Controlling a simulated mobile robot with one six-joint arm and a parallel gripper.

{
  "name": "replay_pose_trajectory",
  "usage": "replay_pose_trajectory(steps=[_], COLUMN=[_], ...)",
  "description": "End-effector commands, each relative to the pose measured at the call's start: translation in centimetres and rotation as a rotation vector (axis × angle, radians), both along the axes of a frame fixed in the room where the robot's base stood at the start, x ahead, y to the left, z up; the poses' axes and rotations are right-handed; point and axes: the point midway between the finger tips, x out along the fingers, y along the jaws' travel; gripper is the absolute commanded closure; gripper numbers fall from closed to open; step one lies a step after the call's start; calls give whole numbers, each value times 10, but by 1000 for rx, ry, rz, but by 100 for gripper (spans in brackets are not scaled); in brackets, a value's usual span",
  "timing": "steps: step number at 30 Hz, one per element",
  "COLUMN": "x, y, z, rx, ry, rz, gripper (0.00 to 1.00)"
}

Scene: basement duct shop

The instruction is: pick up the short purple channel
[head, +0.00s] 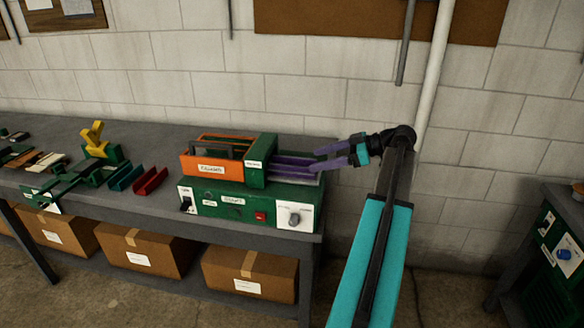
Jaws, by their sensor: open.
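A short purple channel (290,169) lies at the right end of the green machine (225,203), just right of its upright green block (258,161). Its long edges run left to right, and its left end meets the block. My gripper (316,160) comes in from the right with its two purplish fingers apart. The fingertips are at the channel's right end in the picture. I cannot tell whether they touch it or stand above it. Nothing shows held between them.
An orange labelled box (210,166) sits on the machine's left. Red (151,181) and teal (126,179) channels and a yellow piece (94,138) on a green fixture stand farther left on the grey bench (150,206). A white pipe (433,65) runs down the wall behind my arm.

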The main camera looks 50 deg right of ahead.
Motion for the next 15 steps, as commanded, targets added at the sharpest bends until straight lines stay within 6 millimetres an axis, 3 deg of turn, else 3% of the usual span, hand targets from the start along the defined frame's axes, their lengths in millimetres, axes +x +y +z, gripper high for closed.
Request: replay_pose_trajectory(steps=[6, 15], x=[25, 37], y=[16, 23], z=[-11, -18], rx=[1, -1], ry=[2, 1], rz=[1, 0], gripper=[31, 31])
